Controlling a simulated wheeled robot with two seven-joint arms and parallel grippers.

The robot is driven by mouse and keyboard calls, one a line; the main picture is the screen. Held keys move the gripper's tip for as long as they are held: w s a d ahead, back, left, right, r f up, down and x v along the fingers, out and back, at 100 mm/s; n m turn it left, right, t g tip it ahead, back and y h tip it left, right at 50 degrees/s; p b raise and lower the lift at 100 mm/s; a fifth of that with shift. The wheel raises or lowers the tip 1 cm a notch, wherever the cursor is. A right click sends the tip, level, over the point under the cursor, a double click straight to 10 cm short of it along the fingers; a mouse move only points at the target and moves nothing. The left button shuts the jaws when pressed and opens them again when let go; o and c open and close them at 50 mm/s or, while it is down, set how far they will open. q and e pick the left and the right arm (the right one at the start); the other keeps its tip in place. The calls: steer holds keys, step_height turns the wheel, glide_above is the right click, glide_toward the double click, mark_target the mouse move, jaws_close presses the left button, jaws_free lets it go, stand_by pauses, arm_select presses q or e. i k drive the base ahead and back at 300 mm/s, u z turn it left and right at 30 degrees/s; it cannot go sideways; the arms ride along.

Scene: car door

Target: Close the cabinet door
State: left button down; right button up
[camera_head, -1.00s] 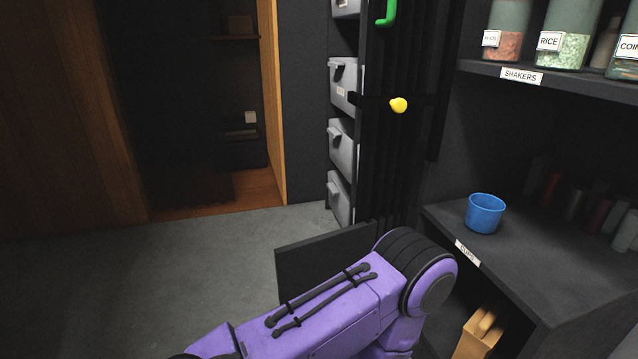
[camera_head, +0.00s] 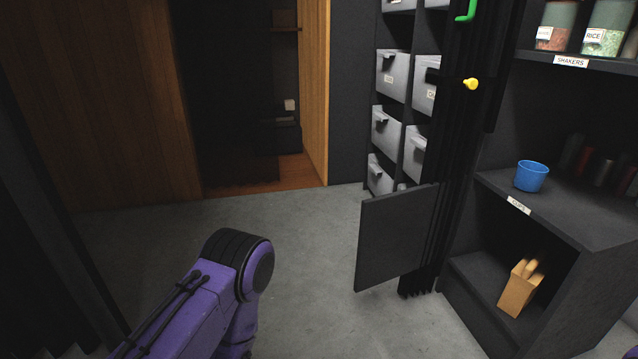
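The dark cabinet door (camera_head: 396,238) stands swung open at the left of the low cabinet compartment (camera_head: 478,266), near the middle of the head view. The compartment is open, and a light wooden block (camera_head: 519,287) with pieces in it stands inside. My purple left arm comes in from the lower left, to the left of the door and apart from it. Its gripper is outside the picture. My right gripper is also not in view.
A blue cup (camera_head: 532,176) stands on the shelf above the compartment. Jars (camera_head: 605,28) stand on the upper shelf. Grey floor (camera_head: 300,250) left of the door is clear.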

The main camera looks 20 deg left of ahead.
mark_target(392, 225)
steer(key=u, duration=0.7)
steer(key=i, duration=1.2)
steer(key=z, duration=0.3)
